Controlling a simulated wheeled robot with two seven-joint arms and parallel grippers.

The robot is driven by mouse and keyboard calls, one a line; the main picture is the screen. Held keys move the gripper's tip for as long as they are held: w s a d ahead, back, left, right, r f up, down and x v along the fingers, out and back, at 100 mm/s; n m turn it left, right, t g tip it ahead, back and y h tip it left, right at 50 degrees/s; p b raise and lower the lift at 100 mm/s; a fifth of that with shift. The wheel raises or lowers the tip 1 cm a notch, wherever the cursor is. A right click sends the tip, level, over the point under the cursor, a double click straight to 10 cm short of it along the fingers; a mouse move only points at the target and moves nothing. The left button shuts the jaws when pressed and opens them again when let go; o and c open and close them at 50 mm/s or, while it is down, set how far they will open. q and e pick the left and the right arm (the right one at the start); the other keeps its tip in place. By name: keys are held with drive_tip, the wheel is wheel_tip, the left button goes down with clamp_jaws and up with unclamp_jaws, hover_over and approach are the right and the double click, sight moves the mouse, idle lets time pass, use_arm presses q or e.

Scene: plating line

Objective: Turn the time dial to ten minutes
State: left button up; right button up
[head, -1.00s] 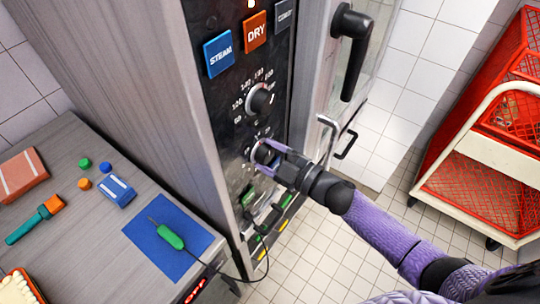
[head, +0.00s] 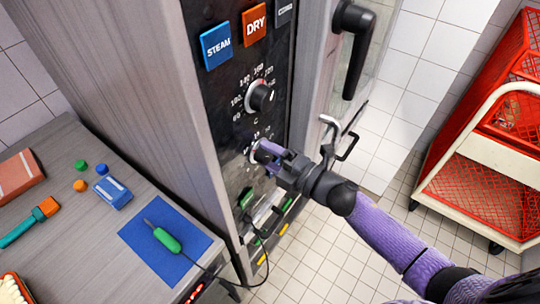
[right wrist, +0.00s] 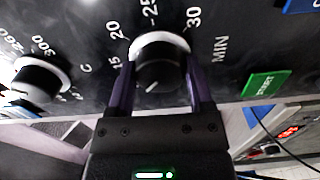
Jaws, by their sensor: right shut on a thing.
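The time dial (right wrist: 160,68) is a black knob on a pale ring, low on the dark control panel, with "MIN" and numbers such as 15, 20, 25 and 30 around it. Its white pointer mark is toward the lower left in the right wrist view; the number it meets is not readable. My right gripper (right wrist: 158,80) is shut on the dial, one purple finger on each side. In the head view the right gripper (head: 269,156) hides part of the time dial (head: 257,151). My left gripper is out of view.
The temperature dial (head: 260,96) sits just above, under the STEAM (head: 216,46) and DRY (head: 254,27) buttons. A green START button (right wrist: 265,86) is beside the time dial. The door handle (head: 352,50) and a metal hook (head: 330,128) stick out to the right.

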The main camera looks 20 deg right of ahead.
idle(0.4)
drive_tip(key=o, duration=1.3)
drive_tip(key=shift+c, duration=0.2)
drive_tip(key=v, duration=1)
drive_tip(key=shift+b, duration=0.3)
drive_tip(key=shift+f, duration=0.1)
